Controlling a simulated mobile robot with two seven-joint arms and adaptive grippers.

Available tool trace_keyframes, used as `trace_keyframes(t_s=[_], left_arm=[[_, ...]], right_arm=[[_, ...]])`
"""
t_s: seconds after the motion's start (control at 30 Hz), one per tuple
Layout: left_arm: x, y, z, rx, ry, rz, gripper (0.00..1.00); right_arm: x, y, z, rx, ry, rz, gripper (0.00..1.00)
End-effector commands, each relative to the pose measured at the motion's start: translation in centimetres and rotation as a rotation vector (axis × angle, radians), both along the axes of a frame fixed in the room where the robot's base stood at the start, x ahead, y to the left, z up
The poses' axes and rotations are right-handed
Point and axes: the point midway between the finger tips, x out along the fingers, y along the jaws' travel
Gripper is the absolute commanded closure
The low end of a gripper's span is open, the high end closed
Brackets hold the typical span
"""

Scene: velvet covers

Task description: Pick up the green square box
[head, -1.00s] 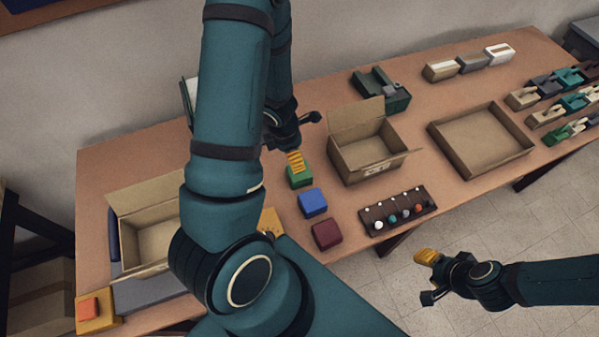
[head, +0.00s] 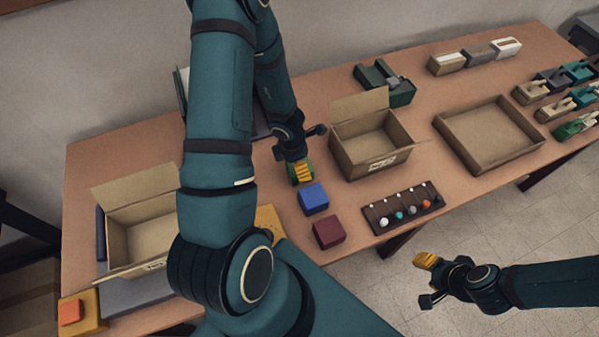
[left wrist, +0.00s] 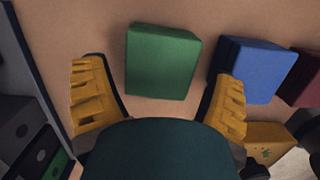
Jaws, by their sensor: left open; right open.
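The green square box (left wrist: 160,62) lies on the table between the spread yellow fingers of my left gripper (left wrist: 158,108), toward their tips, in the left wrist view. In the head view my left gripper (head: 301,172) covers most of the green box (head: 291,178); only slivers of green show around its fingers. The left gripper is open, and I see no grip on the box. My right gripper (head: 424,280) is open and empty, off the front side of the table over the floor.
A blue box (head: 313,197) stands close beside the green one, and a maroon box (head: 328,233) beyond it. An open carton (head: 376,157) is to the right, with a dark rack of coloured knobs (head: 403,208) in front. A shallow tray (head: 487,140) and another carton (head: 150,228) flank them.

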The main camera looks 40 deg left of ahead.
Motion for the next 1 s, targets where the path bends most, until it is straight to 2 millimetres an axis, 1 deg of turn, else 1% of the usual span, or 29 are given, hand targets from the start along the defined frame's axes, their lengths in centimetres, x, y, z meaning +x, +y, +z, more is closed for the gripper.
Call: trace_keyframes(t_s=[0.03, 0.17, 0.5, 0.57, 0.6, 0.63, 0.67, 1.0], left_arm=[[0.0, 0.0, -1.1, 0.0, 0.0, 0.002, 0.15], [0.2, -0.1, -2.0, -0.001, -0.001, 0.002, 0.15], [0.3, -0.2, -2.0, 0.0, -0.001, 0.0, 0.16], [0.3, -0.2, -2.0, 0.0, -0.001, 0.0, 0.37], [0.3, -0.2, -2.0, 0.0, -0.001, 0.0, 0.51], [0.2, -0.2, -2.0, 0.0, -0.001, 0.0, 0.61], [0.2, -0.2, -2.0, 0.0, -0.001, 0.0, 0.69], [0.3, -0.2, -2.0, 0.0, -0.002, 0.0, 0.7]], right_arm=[[0.0, 0.0, -1.0, -0.001, 0.0, 0.0, 0.53], [0.0, 0.1, -1.8, -0.003, 0.001, 0.0, 0.53], [0.0, 0.1, -1.9, -0.004, 0.001, -0.001, 0.53], [0.0, 0.1, -1.9, -0.004, 0.001, -0.001, 0.53], [0.0, 0.1, -1.9, -0.004, 0.001, -0.001, 0.53], [0.0, 0.1, -1.9, -0.004, 0.001, -0.001, 0.53], [0.0, 0.1, -1.9, -0.004, 0.001, -0.001, 0.53], [0.0, 0.1, -1.9, -0.003, 0.0, 0.001, 0.53]])
